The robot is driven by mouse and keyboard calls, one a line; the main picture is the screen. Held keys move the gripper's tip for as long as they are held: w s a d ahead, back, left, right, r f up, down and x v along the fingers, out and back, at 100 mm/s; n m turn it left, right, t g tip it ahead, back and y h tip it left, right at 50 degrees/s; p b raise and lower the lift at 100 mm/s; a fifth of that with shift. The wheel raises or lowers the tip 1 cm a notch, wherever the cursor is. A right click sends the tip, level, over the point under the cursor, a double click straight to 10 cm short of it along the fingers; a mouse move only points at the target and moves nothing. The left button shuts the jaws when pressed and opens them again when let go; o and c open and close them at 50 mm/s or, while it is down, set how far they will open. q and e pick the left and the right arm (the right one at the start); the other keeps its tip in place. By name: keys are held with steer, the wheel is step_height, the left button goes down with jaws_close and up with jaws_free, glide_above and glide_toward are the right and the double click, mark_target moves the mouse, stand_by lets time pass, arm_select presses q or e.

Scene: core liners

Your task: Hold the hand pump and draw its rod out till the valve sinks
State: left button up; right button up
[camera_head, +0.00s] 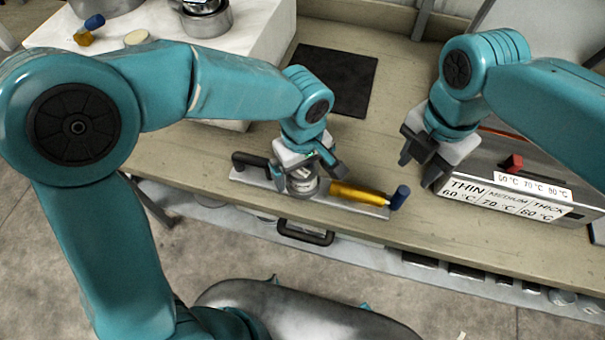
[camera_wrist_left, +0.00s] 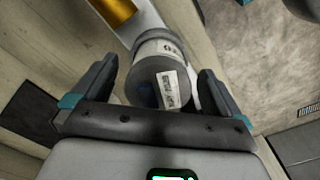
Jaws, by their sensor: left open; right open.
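The hand pump assembly lies on a grey base plate (camera_head: 268,187) near the bench's front edge. It shows a black handle (camera_head: 248,160) at left, a grey labelled cylinder (camera_head: 302,184), a yellow barrel (camera_head: 357,193) and a blue knob (camera_head: 400,197) at right. My left gripper (camera_head: 313,168) is open over the grey cylinder. In the left wrist view the cylinder (camera_wrist_left: 158,82) shows between its open fingers, and the yellow barrel (camera_wrist_left: 115,10) at the top. I cannot tell whether the fingers touch it. My right gripper (camera_head: 418,169) is open and empty, right of the knob. I cannot make out the valve.
A metal unit with temperature labels (camera_head: 505,197) and a red block (camera_head: 513,162) stands at the right, close to my right gripper. A black mat (camera_head: 336,80) lies behind. A white block (camera_head: 262,50) at back left bears a small yellow-and-blue item (camera_head: 90,31) and metal vessels.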

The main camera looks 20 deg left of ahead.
arm_select(q)
step_height(320, 180, down, 2)
steer(key=shift+d+f, duration=0.1)
steer(key=shift+f, duration=0.15)
arm_select(e)
steer(key=shift+w+d+f, duration=0.1)
steer(key=shift+d, duration=0.05)
arm_select(q)
steer(key=shift+f, duration=0.45)
steer(key=c, duration=1.6)
steer(key=shift+w, duration=0.1)
